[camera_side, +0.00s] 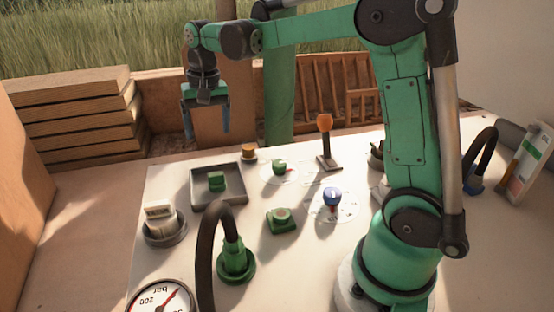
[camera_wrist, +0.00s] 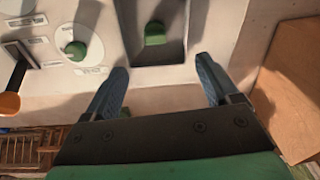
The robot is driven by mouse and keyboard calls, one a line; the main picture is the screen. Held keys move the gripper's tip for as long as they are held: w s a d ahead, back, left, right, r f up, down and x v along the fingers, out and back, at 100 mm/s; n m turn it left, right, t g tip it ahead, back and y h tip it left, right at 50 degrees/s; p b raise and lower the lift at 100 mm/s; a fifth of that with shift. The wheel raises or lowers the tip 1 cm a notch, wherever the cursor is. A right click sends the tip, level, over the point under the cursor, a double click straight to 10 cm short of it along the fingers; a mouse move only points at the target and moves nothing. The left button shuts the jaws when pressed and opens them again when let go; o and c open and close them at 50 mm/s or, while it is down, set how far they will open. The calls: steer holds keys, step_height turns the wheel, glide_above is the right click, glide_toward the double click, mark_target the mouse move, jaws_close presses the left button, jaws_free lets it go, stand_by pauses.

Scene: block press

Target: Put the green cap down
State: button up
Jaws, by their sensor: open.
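A small green piece, which looks like the green cap (camera_side: 217,181), sits inside a shallow grey square tray (camera_side: 196,200) on the white panel. In the wrist view the green cap (camera_wrist: 155,34) shows near the top, inside the dark tray (camera_wrist: 176,54). My gripper (camera_side: 207,132) is raised above the far edge of the panel, behind the tray. Its blue fingers are wide apart with nothing between them. In the wrist view my gripper (camera_wrist: 160,75) is open and the cap lies beyond the fingertips, apart from them.
A green knob (camera_side: 279,167) and an orange-topped lever (camera_side: 324,135) stand right of the tray. A small orange-brown knob (camera_side: 249,153) is behind it.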

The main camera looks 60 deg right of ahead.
steer(key=s+a+f+n+t, duration=0.1)
steer(key=s+a+n+t, duration=0.5)
steer(key=s, duration=0.6)
steer(key=shift+a+f+n, duration=0.4)
steer(key=shift+a+n, duration=0.35)
steer(key=shift+n, duration=0.05)
